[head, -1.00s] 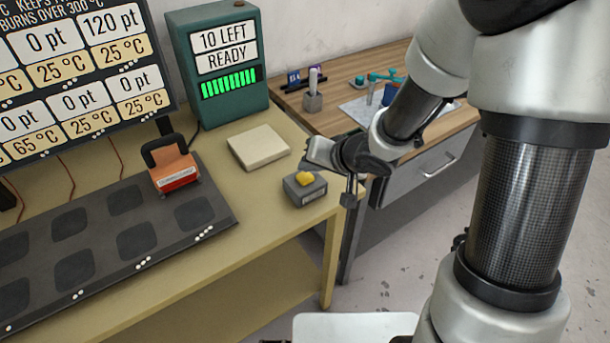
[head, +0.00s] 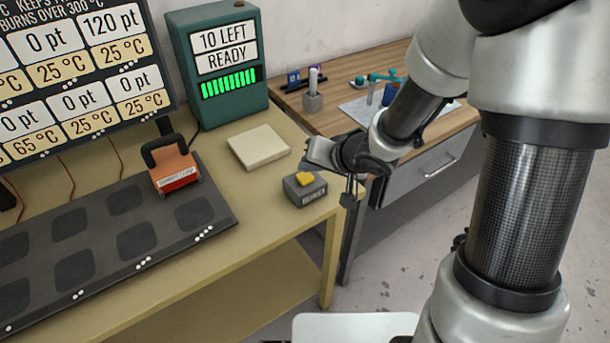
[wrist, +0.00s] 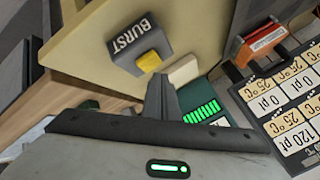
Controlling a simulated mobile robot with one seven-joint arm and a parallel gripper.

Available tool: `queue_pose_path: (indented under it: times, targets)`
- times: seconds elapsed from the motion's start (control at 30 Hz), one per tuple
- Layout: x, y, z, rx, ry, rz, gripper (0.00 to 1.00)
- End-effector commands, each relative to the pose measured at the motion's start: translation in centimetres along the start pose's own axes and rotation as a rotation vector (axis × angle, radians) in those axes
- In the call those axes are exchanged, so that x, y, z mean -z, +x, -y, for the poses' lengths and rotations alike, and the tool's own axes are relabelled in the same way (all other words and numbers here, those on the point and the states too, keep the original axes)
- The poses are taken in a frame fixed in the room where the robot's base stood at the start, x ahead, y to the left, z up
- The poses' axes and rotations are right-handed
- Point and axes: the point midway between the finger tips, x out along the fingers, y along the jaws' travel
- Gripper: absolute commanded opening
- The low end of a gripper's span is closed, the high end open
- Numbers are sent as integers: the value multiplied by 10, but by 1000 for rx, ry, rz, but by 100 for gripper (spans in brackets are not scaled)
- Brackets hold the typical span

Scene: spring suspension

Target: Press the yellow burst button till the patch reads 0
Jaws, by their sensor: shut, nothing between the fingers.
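The yellow burst button (head: 304,179) sits on top of a small grey box (head: 308,195) near the right front corner of the tan table. In the wrist view the yellow button (wrist: 149,61) and the word BURST on its box (wrist: 128,38) show clearly. My gripper (head: 308,156) is just behind and above the button, apart from it as far as I can tell. Its shut fingers (wrist: 160,92) point toward the button in the wrist view and hold nothing. An orange block with a black handle (head: 174,167) stands on the dark mat's back corner. A pale square patch (head: 258,148) lies on the table.
A green unit (head: 220,65) at the back reads 10 LEFT and READY with lit green bars. A scoreboard (head: 80,75) stands at the left. The dark mat (head: 100,240) has empty pads. A wooden desk (head: 340,70) stands behind my arm.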

Motion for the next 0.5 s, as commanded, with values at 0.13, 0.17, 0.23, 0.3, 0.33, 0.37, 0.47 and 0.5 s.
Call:
queue_pose_path:
  times: [0.13, 0.17, 0.23, 0.3, 0.33, 0.37, 0.47, 0.5]
  targets:
    - [0, 0, 0, 0, 0, 0, 0]
    - [0, 0, 0, 0, 0, 0, 0]
    - [0, 0, 0, 0, 0, 0, 0]
    - [0, 0, 0, 0, 0, 0, 0]
    - [0, 0, 0, 0, 0, 0, 0]
    - [0, 1, 0, 0, 0, 0, 0]
    - [-2, 3, -2, 0, 0, 1, 0]
    - [-3, 4, -3, 0, 1, 1, 0]
